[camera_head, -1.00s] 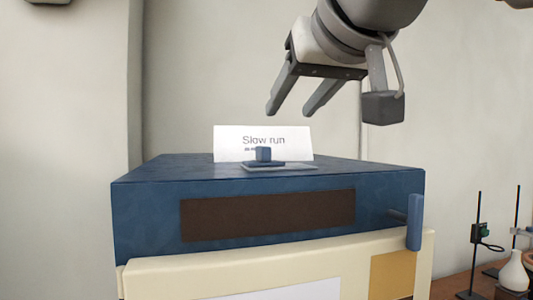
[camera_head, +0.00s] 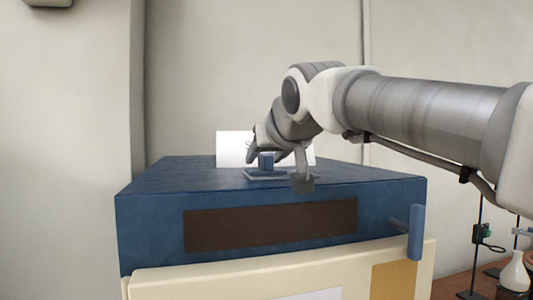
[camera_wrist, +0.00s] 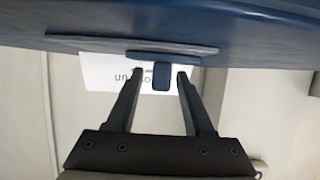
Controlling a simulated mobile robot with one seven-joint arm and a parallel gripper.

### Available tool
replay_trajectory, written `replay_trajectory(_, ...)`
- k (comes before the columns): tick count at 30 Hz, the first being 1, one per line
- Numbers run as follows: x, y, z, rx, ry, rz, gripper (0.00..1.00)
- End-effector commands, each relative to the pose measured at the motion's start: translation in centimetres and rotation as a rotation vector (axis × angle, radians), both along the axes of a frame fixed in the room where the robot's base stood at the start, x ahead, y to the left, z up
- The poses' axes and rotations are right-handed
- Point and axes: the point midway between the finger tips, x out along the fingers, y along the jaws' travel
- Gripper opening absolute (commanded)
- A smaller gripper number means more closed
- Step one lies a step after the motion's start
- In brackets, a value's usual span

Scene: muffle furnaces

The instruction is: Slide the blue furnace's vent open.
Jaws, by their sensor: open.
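The blue furnace (camera_head: 155,228) has a flat top with a small blue vent knob (camera_head: 266,161) on a thin slider plate (camera_head: 250,177). In the wrist view the blue knob (camera_wrist: 161,77) sits between the open fingertips (camera_wrist: 160,76), with a visible gap on each side. The jaws are not closed on it.
A white "Slow run" card (camera_head: 230,148) stands just behind the knob, mostly covered by my gripper. A blue handle (camera_head: 416,232) sticks out at the furnace's front right. A cream body (camera_head: 200,283) is below. Lab stands and a white flask (camera_head: 514,274) are at right.

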Motion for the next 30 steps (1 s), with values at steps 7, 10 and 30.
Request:
replay_trajectory(7, 0.16, 0.06, -0.1, 0.0, 0.0, 0.0, 0.53)
replay_trajectory(10, 0.15, 0.05, -0.1, 0.0, 0.0, 0.0, 0.42)
replay_trajectory(30, 0.12, 0.04, -0.05, 0.0, 0.0, 0.0, 0.0)
